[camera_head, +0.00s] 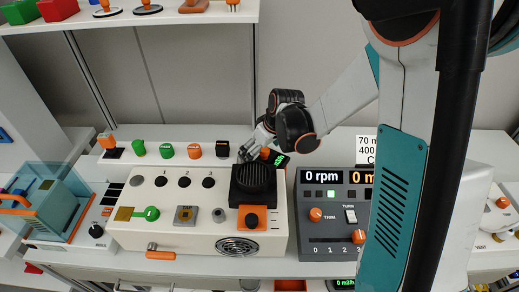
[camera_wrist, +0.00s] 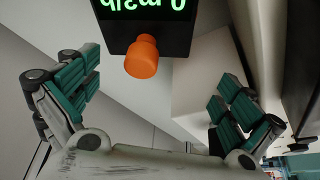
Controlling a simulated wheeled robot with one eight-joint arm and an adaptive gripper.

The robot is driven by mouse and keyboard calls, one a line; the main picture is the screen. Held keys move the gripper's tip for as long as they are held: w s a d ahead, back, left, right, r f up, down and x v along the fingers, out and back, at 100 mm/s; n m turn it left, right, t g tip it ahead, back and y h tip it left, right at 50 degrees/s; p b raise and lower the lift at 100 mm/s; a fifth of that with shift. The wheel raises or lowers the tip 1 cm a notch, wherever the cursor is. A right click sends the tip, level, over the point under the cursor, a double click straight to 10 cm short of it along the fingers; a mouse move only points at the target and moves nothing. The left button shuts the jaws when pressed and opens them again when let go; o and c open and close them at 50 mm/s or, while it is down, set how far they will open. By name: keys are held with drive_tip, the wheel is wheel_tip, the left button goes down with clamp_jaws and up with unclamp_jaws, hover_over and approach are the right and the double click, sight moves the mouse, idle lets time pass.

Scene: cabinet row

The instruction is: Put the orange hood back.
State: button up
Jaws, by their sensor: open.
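Several orange parts are in view, and I cannot tell for sure which is the hood. An orange square piece with a dark knob (camera_head: 253,219) sits on the front of the cream console (camera_head: 190,238), below a black ribbed block (camera_head: 254,184). My gripper (camera_head: 250,151) is above the back of that block, beside a small black display unit (camera_head: 282,159). In the wrist view the fingers (camera_wrist: 150,98) are spread apart. A rounded orange knob (camera_wrist: 142,57) under the display unit (camera_wrist: 140,15) lies between them, apart from both fingers.
A dark panel reading 0 rpm (camera_head: 322,177) stands right of the console, partly behind my arm. A clear teal box with an orange handle (camera_head: 45,205) is at the left. Several coloured caps stand behind the console, among them an orange one (camera_head: 194,151). A shelf (camera_head: 150,20) hangs above.

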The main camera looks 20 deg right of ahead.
drive_tip(key=shift+r+p, duration=0.4)
drive_tip(key=p+v, duration=0.5)
drive_tip(key=v, duration=0.8)
drive_tip(key=s+r+m+t, duration=0.1)
drive_tip(key=s+r, duration=0.2)
drive_tip(key=s, duration=0.3)
drive_tip(key=s+r+m+t+h, duration=0.1)
drive_tip(key=s+r+m, duration=0.1)
drive_tip(key=s, duration=0.4)
drive_tip(key=s+a+r+m+t+h, duration=0.1)
drive_tip(key=s+r+m, duration=0.1)
drive_tip(key=s+r, duration=0.3)
drive_tip(key=shift+s, duration=1)
